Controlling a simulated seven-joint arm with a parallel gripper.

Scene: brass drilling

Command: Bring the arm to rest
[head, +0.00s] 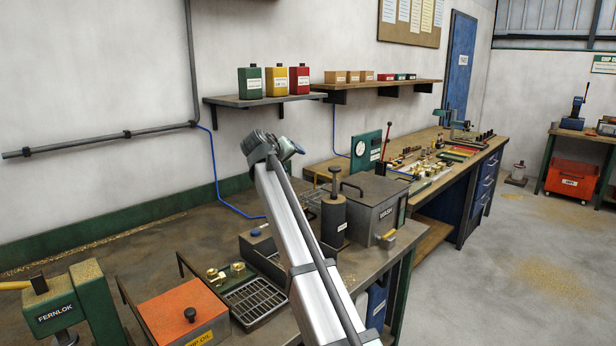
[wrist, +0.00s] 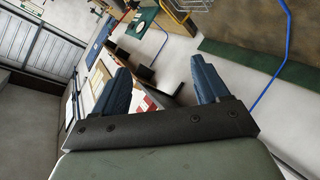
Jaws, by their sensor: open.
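My arm rises from the lower middle of the head view, and its far end is up in the air in front of the back wall. In the wrist view my gripper (wrist: 158,92) shows two blue fingers set wide apart with nothing between them. The fingertips touch nothing that I can see. In the head view the fingers are not clear to see behind the end of the arm.
Below my arm stand a drip tray (head: 254,300), an orange-lidded box (head: 182,312), a dark cylinder (head: 333,215) and a grey wash box (head: 372,210). A wall shelf (head: 262,101) holds several cans. A long workbench (head: 440,170) runs behind.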

